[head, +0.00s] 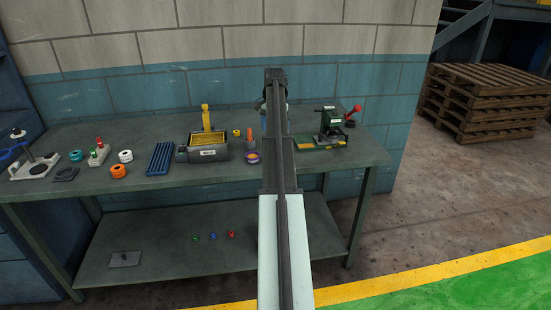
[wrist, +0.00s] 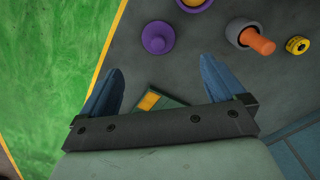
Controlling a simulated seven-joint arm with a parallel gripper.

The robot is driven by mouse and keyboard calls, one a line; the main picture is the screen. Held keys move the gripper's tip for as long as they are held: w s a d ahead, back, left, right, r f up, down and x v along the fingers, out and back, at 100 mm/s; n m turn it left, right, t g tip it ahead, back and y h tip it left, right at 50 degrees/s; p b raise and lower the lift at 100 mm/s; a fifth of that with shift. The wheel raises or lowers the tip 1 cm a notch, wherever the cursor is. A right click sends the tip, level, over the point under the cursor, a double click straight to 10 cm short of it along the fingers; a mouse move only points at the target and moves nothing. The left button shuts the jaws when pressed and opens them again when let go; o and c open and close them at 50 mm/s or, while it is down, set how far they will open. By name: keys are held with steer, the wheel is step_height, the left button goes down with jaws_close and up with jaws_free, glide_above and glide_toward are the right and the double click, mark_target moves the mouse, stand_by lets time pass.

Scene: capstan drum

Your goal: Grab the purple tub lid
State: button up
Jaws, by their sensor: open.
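The purple tub lid (wrist: 157,37), a round disc with a raised knob, lies on the grey bench top in the wrist view. My gripper (wrist: 162,64) is open, with its two blue fingers apart and nothing seen between their tips. The lid shows just beyond the fingertips, near the middle of the gap; I cannot tell the height between them. A purple tub (wrist: 192,4) with yellow inside is cut by the wrist view's top edge, and it also stands in the head view (head: 252,157). In the head view my arm hides the lid and most of my gripper.
A grey cup (wrist: 240,33) with an orange peg (wrist: 259,42) and a yellow ring (wrist: 297,45) lie right of the lid. A green machine (head: 332,125) stands on a base right of my arm.

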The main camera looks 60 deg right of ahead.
step_height(320, 180, down, 6)
steer(key=shift+f, duration=0.1)
steer(key=shift+s+d+f, duration=0.1)
steer(key=shift+s+f, duration=0.05)
steer(key=shift+f, duration=2.45)
steer(key=shift+c, duration=0.5)
steer(key=c, duration=1)
steer(key=shift+r, duration=0.15)
